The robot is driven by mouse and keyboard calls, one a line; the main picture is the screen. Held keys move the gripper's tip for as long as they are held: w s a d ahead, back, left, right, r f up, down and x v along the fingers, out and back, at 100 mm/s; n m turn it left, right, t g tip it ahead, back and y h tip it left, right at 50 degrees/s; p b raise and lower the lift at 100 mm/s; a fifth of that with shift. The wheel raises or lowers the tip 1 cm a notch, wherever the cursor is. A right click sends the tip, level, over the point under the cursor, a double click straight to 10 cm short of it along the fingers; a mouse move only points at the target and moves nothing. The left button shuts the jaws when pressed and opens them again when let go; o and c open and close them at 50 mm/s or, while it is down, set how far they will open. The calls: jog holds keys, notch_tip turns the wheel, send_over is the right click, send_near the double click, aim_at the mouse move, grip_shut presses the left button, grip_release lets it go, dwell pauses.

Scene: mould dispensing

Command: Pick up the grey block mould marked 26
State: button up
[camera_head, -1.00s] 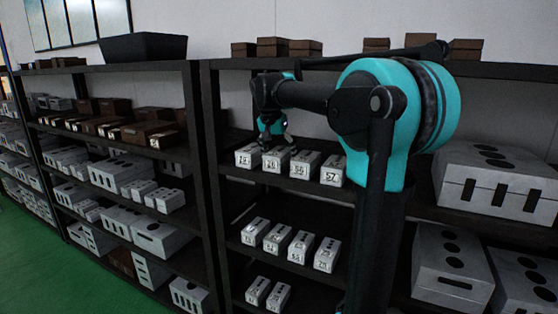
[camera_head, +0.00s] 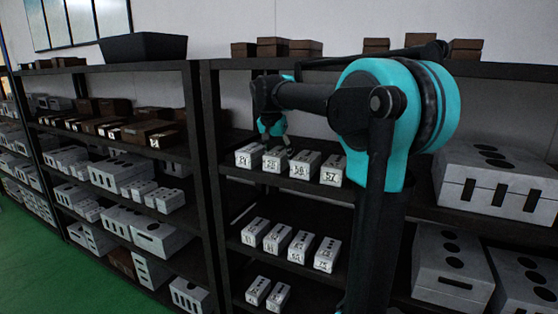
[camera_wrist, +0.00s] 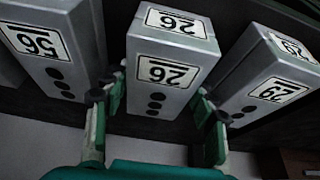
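The grey block mould marked 26 (camera_wrist: 165,70) is in the middle of the wrist view, with a 26 label on two faces and dark round holes. In the head view it is the second block (camera_head: 276,160) from the left in the shelf row. My gripper (camera_wrist: 160,108) is open, with one green finger on each side of the block's holed end. Whether the fingers touch it I cannot tell.
Block 56 (camera_wrist: 55,45) and block 29 (camera_wrist: 265,80) stand close on either side of block 26, with narrow gaps. Block 57 (camera_head: 333,170) ends the row. A lower shelf holds more numbered blocks (camera_head: 277,239). A dark upper shelf (camera_head: 225,64) runs above.

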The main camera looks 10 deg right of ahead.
grip_shut()
jog(key=shift+r, duration=0.1)
